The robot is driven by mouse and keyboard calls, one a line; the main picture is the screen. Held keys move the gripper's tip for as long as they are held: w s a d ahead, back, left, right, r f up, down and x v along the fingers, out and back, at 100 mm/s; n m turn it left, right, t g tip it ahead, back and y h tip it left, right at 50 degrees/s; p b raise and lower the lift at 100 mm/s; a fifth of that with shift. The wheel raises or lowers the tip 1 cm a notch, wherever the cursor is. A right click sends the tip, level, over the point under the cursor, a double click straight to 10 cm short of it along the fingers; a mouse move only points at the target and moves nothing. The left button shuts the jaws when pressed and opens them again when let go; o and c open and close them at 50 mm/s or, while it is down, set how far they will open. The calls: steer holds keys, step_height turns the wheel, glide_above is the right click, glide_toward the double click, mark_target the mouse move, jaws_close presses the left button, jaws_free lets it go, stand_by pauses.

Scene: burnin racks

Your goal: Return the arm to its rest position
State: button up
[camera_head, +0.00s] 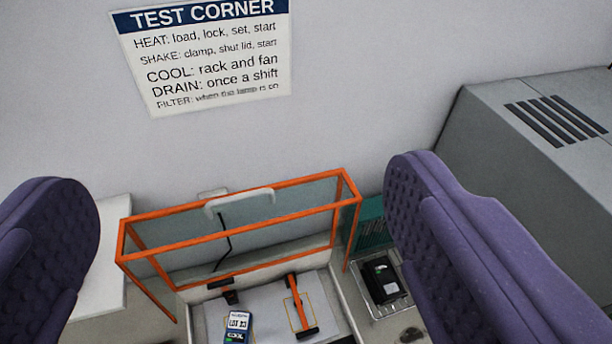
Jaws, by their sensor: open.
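My gripper (245,262) shows as two purple padded fingers at the left and right edges of the view. The fingers are wide apart, and nothing is held between them. Beyond the gap stands an orange-framed clear lid (270,228) with a white handle, tilted up at the back of a shaker box. The arm itself is not visible beyond the fingers.
On the bed (268,310) of the box lie a blue labelled device (237,326) and an orange-and-black clamp bar (299,306). A black block (383,280) sits on a metal rack right of it. A grey vented cabinet (530,150) stands right. A sign (205,50) hangs on the wall.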

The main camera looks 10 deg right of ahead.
step_height(320, 180, down, 18)
steer(key=b, duration=1.8)
steer(key=shift+w, duration=0.15)
steer(key=shift+o, duration=0.4)
steer(key=shift+a, duration=0.1)
